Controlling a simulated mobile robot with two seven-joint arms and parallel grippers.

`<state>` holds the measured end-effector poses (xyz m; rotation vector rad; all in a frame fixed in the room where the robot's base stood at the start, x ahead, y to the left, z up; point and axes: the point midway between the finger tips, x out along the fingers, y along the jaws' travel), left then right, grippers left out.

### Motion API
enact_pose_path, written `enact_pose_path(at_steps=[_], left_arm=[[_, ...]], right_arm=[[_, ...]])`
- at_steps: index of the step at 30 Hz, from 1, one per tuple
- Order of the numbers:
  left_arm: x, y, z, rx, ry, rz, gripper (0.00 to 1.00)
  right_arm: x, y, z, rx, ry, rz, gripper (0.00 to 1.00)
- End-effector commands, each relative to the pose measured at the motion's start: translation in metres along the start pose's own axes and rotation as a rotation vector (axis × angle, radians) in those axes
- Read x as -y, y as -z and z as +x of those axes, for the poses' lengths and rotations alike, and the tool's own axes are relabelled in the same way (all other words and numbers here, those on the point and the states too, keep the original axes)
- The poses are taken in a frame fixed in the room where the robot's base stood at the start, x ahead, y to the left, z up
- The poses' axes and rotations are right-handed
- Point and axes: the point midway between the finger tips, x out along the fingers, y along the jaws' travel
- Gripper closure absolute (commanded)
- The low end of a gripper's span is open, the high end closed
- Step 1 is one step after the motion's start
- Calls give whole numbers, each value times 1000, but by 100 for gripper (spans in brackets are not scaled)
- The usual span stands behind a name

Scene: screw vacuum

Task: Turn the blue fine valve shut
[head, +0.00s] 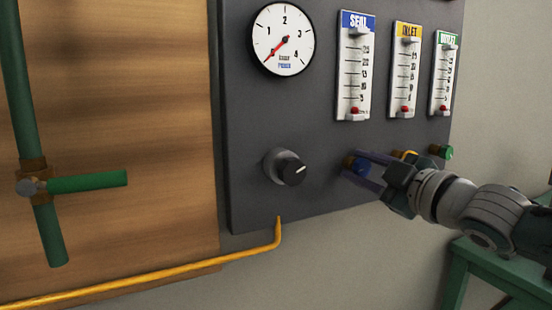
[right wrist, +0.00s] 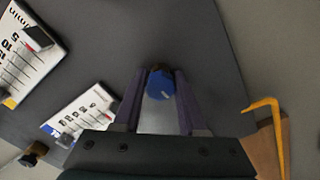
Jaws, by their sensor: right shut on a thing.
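The blue fine valve (head: 357,164) is a small knob on the dark panel, below the flowmeter with the blue SEAL label (head: 356,66). My right gripper (head: 364,170) reaches it from the right, and its fingers partly cover it in the head view. In the right wrist view the blue knob (right wrist: 160,84) sits between the tips of the two purple-grey fingers, with one finger on each side. The right gripper (right wrist: 159,88) is shut on the knob. The SEAL meter's red float rests low on its scale. My left gripper is not in view.
A yellow knob (head: 408,155) and a green knob (head: 446,152) sit right of the blue one, partly behind my right gripper. A black dial knob (head: 290,170) and round gauge (head: 284,39) are left. A green-handled valve (head: 86,182) and yellow pipe (head: 150,277) are farther left.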

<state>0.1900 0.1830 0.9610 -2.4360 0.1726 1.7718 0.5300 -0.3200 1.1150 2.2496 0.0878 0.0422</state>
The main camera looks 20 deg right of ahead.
Motion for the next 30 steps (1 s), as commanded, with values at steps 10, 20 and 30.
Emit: enact_pose_path(at_steps=[10, 20, 30], left_arm=[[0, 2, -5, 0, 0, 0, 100], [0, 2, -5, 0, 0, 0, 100], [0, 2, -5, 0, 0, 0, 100]], right_arm=[[0, 0, 0, -1, 0, 110, 100], [0, 0, 0, -1, 0, 124, 100], [0, 0, 0, 0, 0, 123, 38]])
